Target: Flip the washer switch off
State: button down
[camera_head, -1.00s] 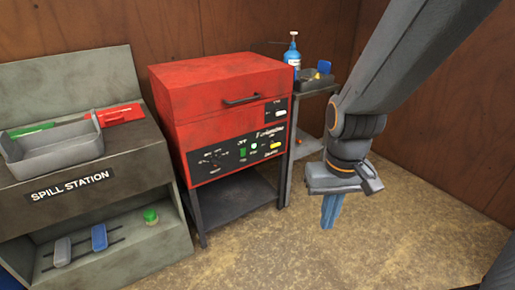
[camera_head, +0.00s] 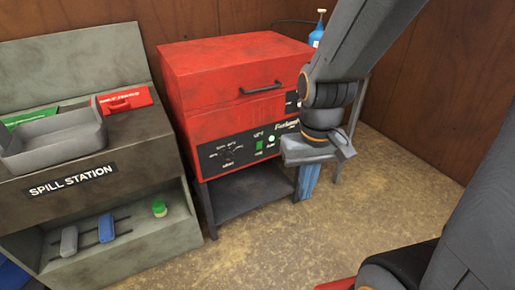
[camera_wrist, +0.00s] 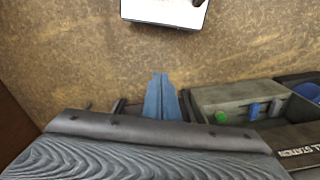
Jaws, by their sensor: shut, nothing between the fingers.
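The red washer (camera_head: 235,70) stands on dark legs in the middle of the head view, lid down. Its black front panel (camera_head: 215,160) carries a dial on the left, a small green switch (camera_head: 259,146) and a pale lit spot (camera_head: 271,140) beside it. The panel lettering is too small to read surely. My arm hides the panel's right end. My gripper (camera_head: 307,182) is shut and empty, its blue fingers pointing down in front of the washer's right side, below and right of the switch. The fingers also show in the wrist view (camera_wrist: 161,98), over the floor; the washer switch is not visible there.
The grey spill station (camera_head: 110,165) stands left of the washer, with a grey tray (camera_head: 55,150) on top and a green-capped item (camera_head: 159,208) inside. A blue bottle (camera_head: 317,30) stands behind my arm.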

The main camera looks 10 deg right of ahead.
jog(key=w+d+f+n+t+y+b, duration=0.2)
jog(key=w+f+n+t+b, duration=0.7)
jog(key=w+f, duration=0.5)
jog(key=w+d+f+n+t+y+b, duration=0.2)
jog(key=w+f+n+t+b, duration=0.7)
jog(key=w, duration=1.2)
notch_tip(320, 180, down, 6)
jog(key=n+y+b, duration=0.2)
jog(key=n+b, duration=0.1)
jog(key=b, duration=0.2)
jog(key=shift+d+n, duration=0.3)
jog(key=shift+d, duration=0.05)
jog(key=shift+w+r, duration=0.1)
jog(key=shift+r, duration=0.05)
